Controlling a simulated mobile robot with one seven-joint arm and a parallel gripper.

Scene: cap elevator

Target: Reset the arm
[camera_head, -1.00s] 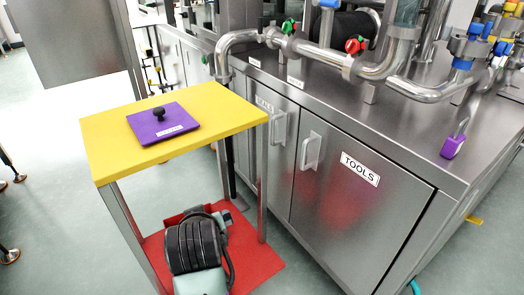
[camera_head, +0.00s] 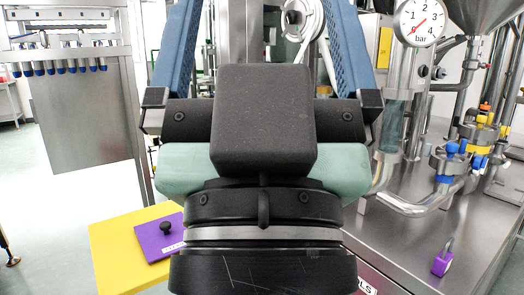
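My gripper (camera_head: 264,30) fills the middle of the head view, seen from behind and pointing up and away. Its black wrist and pale green housing stand close to the camera. Two blue fingers stand wide apart, one on each side, and their tips are cut off by the top edge. I see nothing held between them. The gripper is up in front of the equipment behind it and hides much of the yellow table and the steel cabinet.
The yellow table (camera_head: 112,252) at lower left carries a purple plate (camera_head: 152,243) with a black knob. The steel counter (camera_head: 405,235) on the right carries pipes, valves and a purple padlock (camera_head: 442,263). A pressure gauge (camera_head: 421,22) hangs at upper right. Floor shows at left.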

